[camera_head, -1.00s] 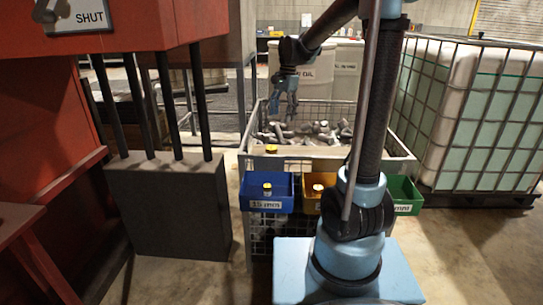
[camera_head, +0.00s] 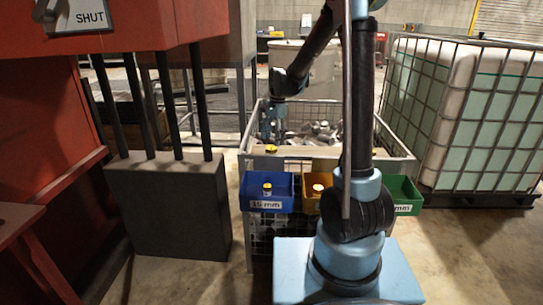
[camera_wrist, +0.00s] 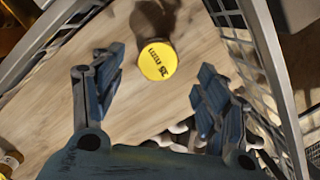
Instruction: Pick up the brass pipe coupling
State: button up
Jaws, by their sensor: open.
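The brass pipe coupling (camera_head: 271,149) appears as a small piece with a yellow top on the wooden board at the near side of the mesh crate. In the wrist view the coupling (camera_wrist: 157,59) stands on the board, its round yellow face marked with a number and "mm". My gripper (camera_head: 270,131) is just above and behind it in the head view. In the wrist view my gripper (camera_wrist: 160,66) is open, with one finger on each side of the coupling in the picture and nothing held. I cannot tell the exact height gap.
The wooden board (camera_wrist: 110,100) lies between mesh crate walls (camera_wrist: 262,45). Grey metal parts (camera_head: 318,131) fill the crate behind. A blue bin (camera_head: 283,205) marked 15 mm, an orange bin (camera_head: 310,207) and a green bin (camera_head: 402,190) hang in front. A caged tank (camera_head: 480,120) stands right.

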aim_at(272, 147)
jog(key=shift+s+a+f, duration=0.15)
jog(key=shift+s+f, duration=0.05)
jog(key=shift+f, duration=1.45)
jog(key=shift+s+a+f, duration=0.1)
jog(key=shift+s+f, duration=0.05)
jog(key=shift+f, duration=1.45)
jog(key=c, duration=1.4)
